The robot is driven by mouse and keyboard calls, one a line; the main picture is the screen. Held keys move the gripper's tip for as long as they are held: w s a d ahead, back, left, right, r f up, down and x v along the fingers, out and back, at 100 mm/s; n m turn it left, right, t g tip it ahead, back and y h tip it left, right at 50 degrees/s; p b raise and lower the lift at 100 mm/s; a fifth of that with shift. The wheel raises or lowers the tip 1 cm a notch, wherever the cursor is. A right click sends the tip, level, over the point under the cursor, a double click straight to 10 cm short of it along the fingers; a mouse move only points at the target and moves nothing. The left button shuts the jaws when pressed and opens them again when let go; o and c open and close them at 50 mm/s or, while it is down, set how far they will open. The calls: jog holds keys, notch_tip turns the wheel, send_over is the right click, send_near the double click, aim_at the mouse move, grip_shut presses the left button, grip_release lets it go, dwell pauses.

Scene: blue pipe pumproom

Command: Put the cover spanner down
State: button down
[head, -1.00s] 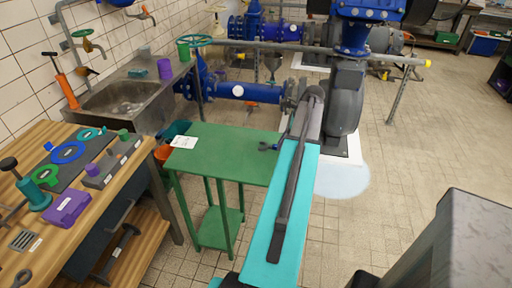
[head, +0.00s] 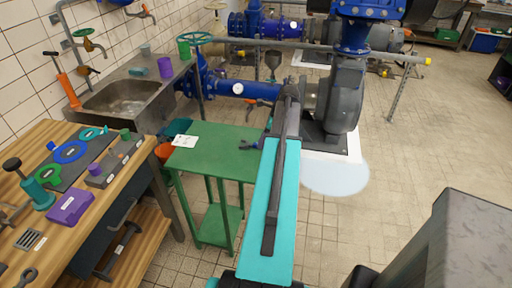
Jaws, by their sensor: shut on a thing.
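A small dark blue forked piece, which looks like the end of the cover spanner (head: 248,145), sticks out to the left from behind my arm. It shows over the right part of the green table (head: 215,152). The rest of it is hidden by my arm, and I cannot tell its height above the tabletop. My gripper (head: 264,143) is almost wholly hidden behind the arm; it is shut on the spanner.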

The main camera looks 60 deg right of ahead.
jog(key=shift+w+a, duration=0.15)
jog(key=shift+w, duration=0.25)
jog(key=shift+w+a+f+p, duration=0.3)
jog(key=shift+w+f+p, duration=0.35)
jog(key=shift+w+f, duration=0.1)
jog(key=shift+f+p, duration=0.65)
jog(key=shift+f, duration=0.25)
jog(key=c, duration=1.6)
grip_release()
jog(key=shift+f+b, duration=0.25)
jog(key=shift+b, duration=0.15)
jog(key=shift+b+v, duration=1.1)
jog(key=shift+v, duration=1.55)
jog(key=shift+b+v, duration=0.6)
jog(key=shift+v, duration=3.75)
